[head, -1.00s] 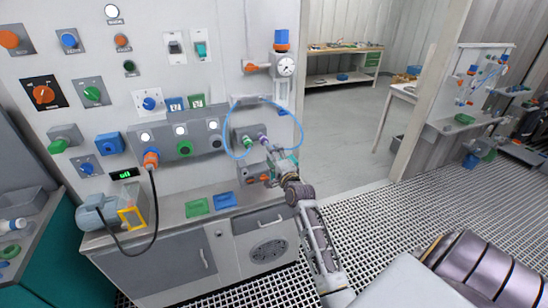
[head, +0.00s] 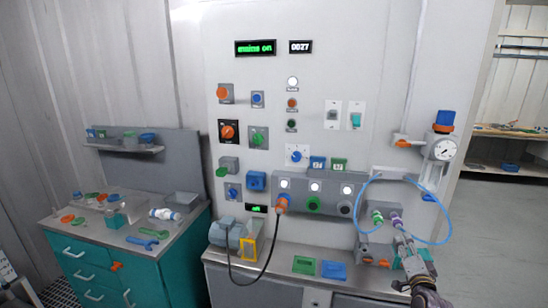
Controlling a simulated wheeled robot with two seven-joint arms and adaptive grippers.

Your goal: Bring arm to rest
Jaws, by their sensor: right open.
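My right arm comes in at the lower right. Its gripper (head: 405,240) is open, seen small and from behind, just below and right of the purple fitting (head: 396,220). I cannot tell whether the fingers touch it. A green fitting (head: 377,217) sits beside the purple one on the panel. A thin blue hose (head: 448,226) loops around both fittings. My left arm and gripper are not in view.
The wall panel (head: 330,60) carries knobs, switches and lit displays. A pressure gauge (head: 444,150) stands above the hose. Green (head: 304,265) and blue (head: 333,270) trays lie on the counter left of my arm. A teal cabinet (head: 150,270) with loose parts stands left.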

